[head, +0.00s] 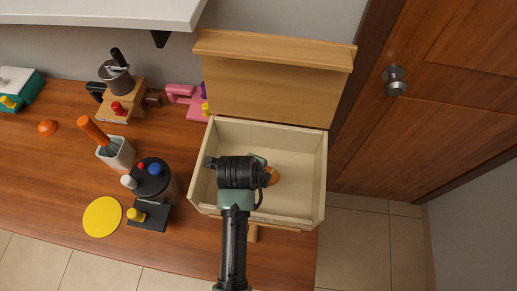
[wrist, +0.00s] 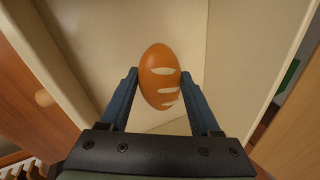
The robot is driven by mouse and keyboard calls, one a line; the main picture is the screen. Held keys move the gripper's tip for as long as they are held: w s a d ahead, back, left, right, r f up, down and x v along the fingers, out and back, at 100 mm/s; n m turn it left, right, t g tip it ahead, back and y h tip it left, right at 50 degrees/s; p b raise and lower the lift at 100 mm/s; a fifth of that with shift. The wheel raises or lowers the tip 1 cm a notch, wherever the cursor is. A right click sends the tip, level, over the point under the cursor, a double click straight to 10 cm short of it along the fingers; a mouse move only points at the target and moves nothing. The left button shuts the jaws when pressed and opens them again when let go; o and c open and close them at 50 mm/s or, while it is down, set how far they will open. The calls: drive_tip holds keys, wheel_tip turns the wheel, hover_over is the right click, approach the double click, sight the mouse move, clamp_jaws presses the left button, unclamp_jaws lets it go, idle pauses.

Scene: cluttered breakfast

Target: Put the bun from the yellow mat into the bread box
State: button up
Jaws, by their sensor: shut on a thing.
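The bun (wrist: 160,76) is an orange-brown oval with pale slashes, held between the two fingers of my gripper (wrist: 161,88) in the wrist view. In the head view my gripper is over the open bread box (head: 317,180), and the bun (head: 272,176) shows partly at the right of my wrist. The box is pale inside, with its wooden lid (head: 275,80) raised at the back. The bun is above or inside the box; its height over the floor cannot be told. The yellow mat (head: 102,217) is a bare round disc at the left front of the counter.
An orange half-round item (head: 47,127) lies far left. A white shelf (head: 100,14) overhangs the back left.

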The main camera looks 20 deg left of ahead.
drive_tip(key=shift+f, duration=0.45)
drive_tip(key=shift+f, duration=0.1)
drive_tip(key=o, duration=1.1)
drive_tip(key=v, duration=1.2)
